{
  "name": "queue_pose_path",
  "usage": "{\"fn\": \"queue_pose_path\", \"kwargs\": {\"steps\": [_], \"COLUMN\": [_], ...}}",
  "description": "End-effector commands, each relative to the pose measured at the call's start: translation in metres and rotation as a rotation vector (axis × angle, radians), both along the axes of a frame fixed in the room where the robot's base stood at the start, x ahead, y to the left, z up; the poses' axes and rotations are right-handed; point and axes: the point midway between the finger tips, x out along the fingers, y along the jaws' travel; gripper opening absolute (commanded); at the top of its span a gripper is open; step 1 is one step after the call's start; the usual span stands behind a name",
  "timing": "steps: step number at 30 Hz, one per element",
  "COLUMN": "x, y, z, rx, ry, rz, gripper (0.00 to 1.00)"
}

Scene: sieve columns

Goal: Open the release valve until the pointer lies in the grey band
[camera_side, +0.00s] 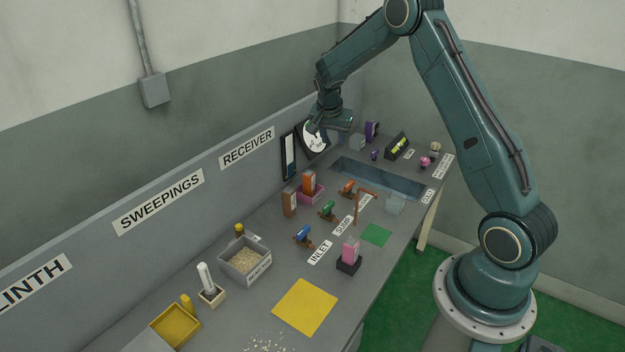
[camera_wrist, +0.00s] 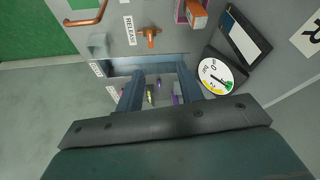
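The release valve is an orange tap handle (camera_side: 347,188) beside its label in the side view. It also shows in the wrist view (camera_wrist: 151,38), next to the RELEASE label (camera_wrist: 129,30). The round white gauge (camera_side: 313,139) stands against the back panel, partly covered by my gripper. In the wrist view the gauge (camera_wrist: 222,76) shows a dark pointer and yellow and green bands; I cannot make out a grey band or the pointer's exact reading. My gripper (camera_wrist: 160,80) is open and empty, its fingers apart, high near the gauge and away from the valve.
Blue (camera_side: 302,234) and green (camera_side: 328,209) valves stand left of the release valve. A sunken trough (camera_side: 380,178) lies behind. Orange blocks (camera_side: 309,182) stand near the panel.

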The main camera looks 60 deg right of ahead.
Motion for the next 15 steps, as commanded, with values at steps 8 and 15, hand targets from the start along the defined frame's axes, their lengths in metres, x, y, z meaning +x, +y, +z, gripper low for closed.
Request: {"fn": "queue_pose_path", "kwargs": {"steps": [8, 15], "x": [0.0, -0.003], "y": [-0.043, -0.058], "z": [-0.072, -0.099], "rx": [-0.018, -0.029], "ry": [0.016, 0.016], "rz": [-0.16, -0.222], "gripper": [0.37, 0.37]}}
